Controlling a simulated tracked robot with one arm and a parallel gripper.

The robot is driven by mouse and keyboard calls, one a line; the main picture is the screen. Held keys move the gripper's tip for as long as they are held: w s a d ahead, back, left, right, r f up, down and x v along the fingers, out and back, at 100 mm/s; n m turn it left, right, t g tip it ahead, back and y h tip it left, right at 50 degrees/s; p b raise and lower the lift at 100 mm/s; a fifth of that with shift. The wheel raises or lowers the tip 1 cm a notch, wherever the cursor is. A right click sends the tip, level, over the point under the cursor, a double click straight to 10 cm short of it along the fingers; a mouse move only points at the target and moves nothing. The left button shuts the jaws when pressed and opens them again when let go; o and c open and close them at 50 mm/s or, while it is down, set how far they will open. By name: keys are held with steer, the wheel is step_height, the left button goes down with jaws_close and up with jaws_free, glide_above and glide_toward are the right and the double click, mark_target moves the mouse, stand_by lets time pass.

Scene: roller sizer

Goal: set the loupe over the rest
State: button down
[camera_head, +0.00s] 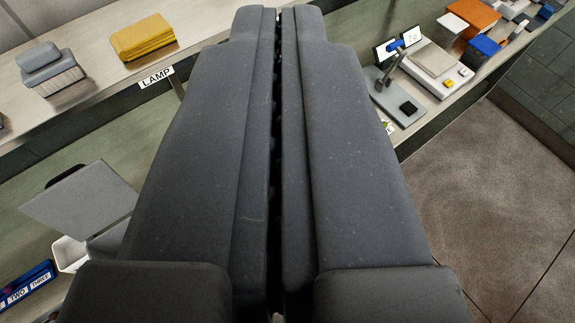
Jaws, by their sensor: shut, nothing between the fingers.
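My gripper (279,14) fills the middle of the camera view. Its two long dark grey fingers lie side by side with only a thin dark gap, shut and empty. I cannot pick out a loupe or its rest with certainty. A small grey stand (388,98) with a bent arm, a blue part at its top and a black block on its base stands on the bench to the right of the fingers. The fingers hide the middle of the scene.
A shelf at the upper left holds a grey-backed brush (52,68), a folded yellow cloth (142,38) and a LAMP label (157,77). A tilted grey panel (82,205) and a blue labelled tray (26,286) are lower left. An orange box (474,14) is upper right. Bare floor (480,200) lies right.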

steer(key=w+f+n+g+y+p, duration=0.1)
steer(key=w+f+g+p, duration=0.35)
steer(key=w+f, duration=1.2)
steer(key=w+f+g+p, duration=0.1)
steer(key=w+f+g, duration=0.2)
steer(key=f, duration=0.9)
steer(key=w+d+f+g+p, duration=0.1)
steer(key=w+f+g, duration=0.3)
steer(key=f, duration=0.8)
steer(key=shift+d+h+p, duration=0.15)
steer(key=shift+h+p, duration=0.15)
steer(key=shift+p, duration=0.1)
step_height(320, 180, down, 10)
steer(key=p, duration=0.1)
steer(key=shift+s+r+p, duration=0.25)
steer(key=shift+s+p, duration=0.05)
steer(key=shift+p, duration=0.1)
